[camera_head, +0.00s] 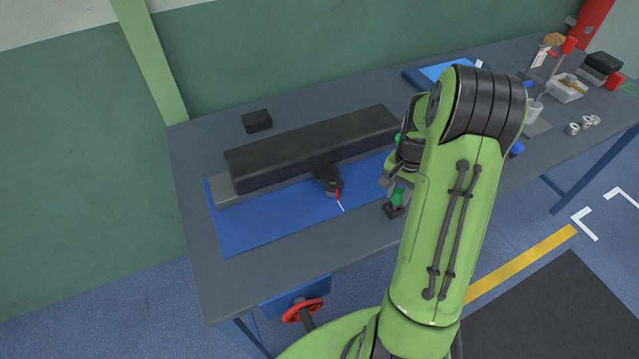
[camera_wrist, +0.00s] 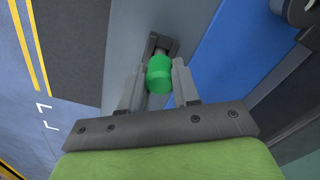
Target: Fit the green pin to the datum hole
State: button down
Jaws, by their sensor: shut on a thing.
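The green pin (camera_wrist: 159,74) is a short green cylinder between the two grey fingers of my gripper (camera_wrist: 158,86) in the wrist view. In the head view the green pin (camera_head: 398,196) shows partly behind my arm. A small dark holder (camera_head: 393,211) stands on the bench at its lower end, and the holder (camera_wrist: 158,43) also shows just beyond the pin in the wrist view. I cannot tell whether the pin still sits in it. A dark bracket (camera_head: 327,177) juts from the long black beam (camera_head: 310,150). I cannot make out the datum hole.
The beam lies along a blue mat (camera_head: 260,227) on the grey bench (camera_head: 196,205). A red-and-white pointer (camera_head: 339,200) is beside the bracket. A small black block (camera_head: 257,121) lies behind the beam. A white tray (camera_head: 566,89) and other items crowd the right end.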

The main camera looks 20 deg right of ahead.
jog(key=shift+r+p, duration=2.45)
jog(key=shift+r, duration=1.05)
jog(key=shift+f, duration=0.1)
